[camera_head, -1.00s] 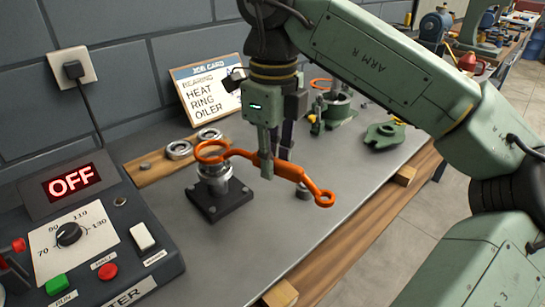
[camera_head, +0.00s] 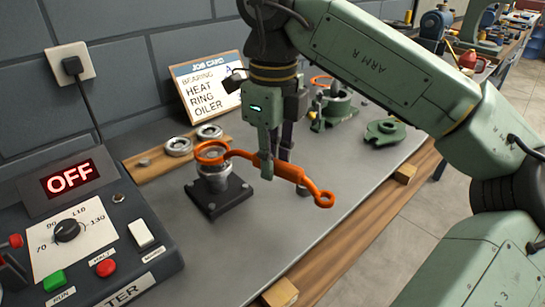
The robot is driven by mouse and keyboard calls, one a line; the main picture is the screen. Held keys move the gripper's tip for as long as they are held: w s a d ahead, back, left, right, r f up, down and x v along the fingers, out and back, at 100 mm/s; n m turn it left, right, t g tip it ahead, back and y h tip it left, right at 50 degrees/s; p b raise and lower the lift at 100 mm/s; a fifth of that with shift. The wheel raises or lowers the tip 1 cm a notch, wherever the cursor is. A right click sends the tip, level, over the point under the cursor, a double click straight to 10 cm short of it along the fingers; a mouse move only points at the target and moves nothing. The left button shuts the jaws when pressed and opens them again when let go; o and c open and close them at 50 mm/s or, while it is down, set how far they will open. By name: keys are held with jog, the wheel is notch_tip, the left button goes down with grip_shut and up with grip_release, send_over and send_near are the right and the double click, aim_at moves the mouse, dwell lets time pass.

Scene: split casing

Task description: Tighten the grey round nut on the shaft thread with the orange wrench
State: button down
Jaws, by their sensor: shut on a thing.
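The orange wrench (camera_head: 291,174) is held level in my gripper (camera_head: 273,168), which is shut on its handle. The wrench's large ring end (camera_head: 211,152) is at the top of the shaft (camera_head: 215,176), around or just above it; I cannot tell which. The shaft stands upright on a black base (camera_head: 220,195) on the bench. The grey round nut is not clearly visible, as the ring covers the top of the shaft.
A wooden board with bearing rings (camera_head: 178,147) lies behind the shaft. A control box reading OFF (camera_head: 70,181) stands at left. Green casing parts (camera_head: 384,132) are at the back right. The bench front (camera_head: 250,255) is clear. A job card (camera_head: 207,88) leans on the wall.

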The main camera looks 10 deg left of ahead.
jog(key=shift+f+b, duration=0.4)
jog(key=shift+f, duration=0.2)
jog(key=shift+s+a+m+b, duration=0.2)
jog(key=shift+s+a+m, duration=0.15)
jog(key=shift+s+m, duration=0.25)
jog(key=shift+s+a+m+b, duration=0.15)
jog(key=shift+s+a+m, duration=0.15)
jog(key=shift+s+m, duration=0.25)
jog(key=shift+s+a+m, duration=0.4)
jog(key=shift+s+m, duration=0.1)
jog(key=shift+m, duration=0.05)
jog(key=shift+s+a, duration=0.1)
jog(key=shift+s, duration=0.05)
